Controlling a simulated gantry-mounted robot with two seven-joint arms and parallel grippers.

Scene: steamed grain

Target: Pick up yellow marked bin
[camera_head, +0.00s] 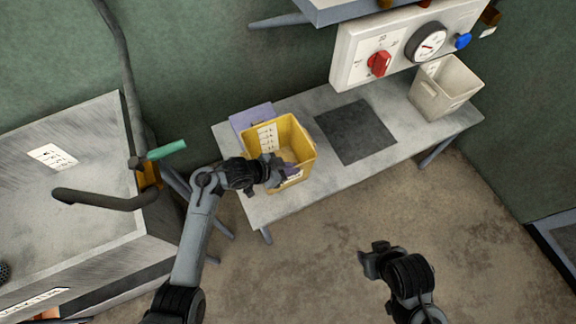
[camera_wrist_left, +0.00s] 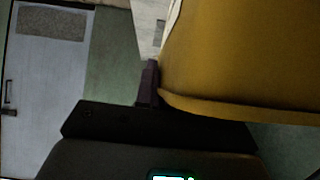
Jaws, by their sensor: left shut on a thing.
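The yellow marked bin (camera_head: 298,133), with a white label on its side, is at the left end of the grey table. Some tan content shows inside it. My left gripper (camera_head: 282,168) is at the bin's near wall, shut on it. In the left wrist view the yellow bin (camera_wrist_left: 240,60) fills the upper right, with a finger (camera_wrist_left: 149,82) against its rim. Whether the bin rests on the table or hangs just above it is hard to tell. My right gripper (camera_head: 372,258) is empty in front of the table, over the floor; its finger gap is unclear.
The table (camera_head: 400,140) has a dark square plate (camera_head: 356,131) in its middle and a beige bin (camera_head: 445,88) at its right end. A purple item (camera_head: 250,117) lies behind the yellow bin. A control panel (camera_head: 400,45) hangs above. A metal unit with a green-handled lever (camera_head: 166,150) stands left.

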